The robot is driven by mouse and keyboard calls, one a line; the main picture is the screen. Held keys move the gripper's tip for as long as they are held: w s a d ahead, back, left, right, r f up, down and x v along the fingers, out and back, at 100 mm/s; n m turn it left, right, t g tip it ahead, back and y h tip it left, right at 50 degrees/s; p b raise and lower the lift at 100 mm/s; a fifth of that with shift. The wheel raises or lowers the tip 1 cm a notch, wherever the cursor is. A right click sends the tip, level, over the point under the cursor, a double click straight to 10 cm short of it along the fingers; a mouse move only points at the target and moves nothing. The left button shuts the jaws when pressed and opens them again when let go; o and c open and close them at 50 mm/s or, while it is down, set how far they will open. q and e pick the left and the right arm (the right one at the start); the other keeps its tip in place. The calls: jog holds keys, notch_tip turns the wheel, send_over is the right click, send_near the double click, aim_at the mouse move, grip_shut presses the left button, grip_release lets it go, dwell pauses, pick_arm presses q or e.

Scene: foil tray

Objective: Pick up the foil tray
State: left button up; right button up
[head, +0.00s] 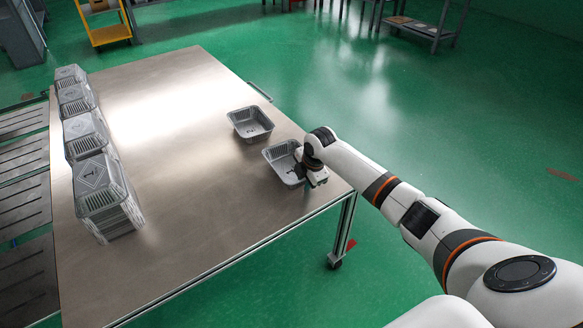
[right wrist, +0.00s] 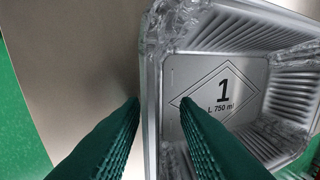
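A silver foil tray (head: 276,158) sits upright on the table's right part, near its edge. It fills much of the right wrist view (right wrist: 225,70), where its floor reads "1" and "750 ml". My right gripper (head: 305,181) is at the tray's right side. In the right wrist view its two dark green ribbed fingers (right wrist: 160,104) are apart, with the near rim between them: one finger outside the tray, the other over its inside. Whether they touch the wall I cannot tell. A second foil tray (head: 250,122) stands just behind, empty. My left gripper is out of view.
The metal table (head: 190,190) is clear in the middle. Several stacks of foil trays (head: 100,185) line its left side. A small handle (head: 260,91) sticks out at the far right edge. Green floor (head: 440,130) lies beyond.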

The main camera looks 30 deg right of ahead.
jog(key=shift+f, duration=0.1)
dwell(0.3)
jog(key=shift+c, duration=0.2)
jog(key=shift+f, duration=0.1)
grip_shut()
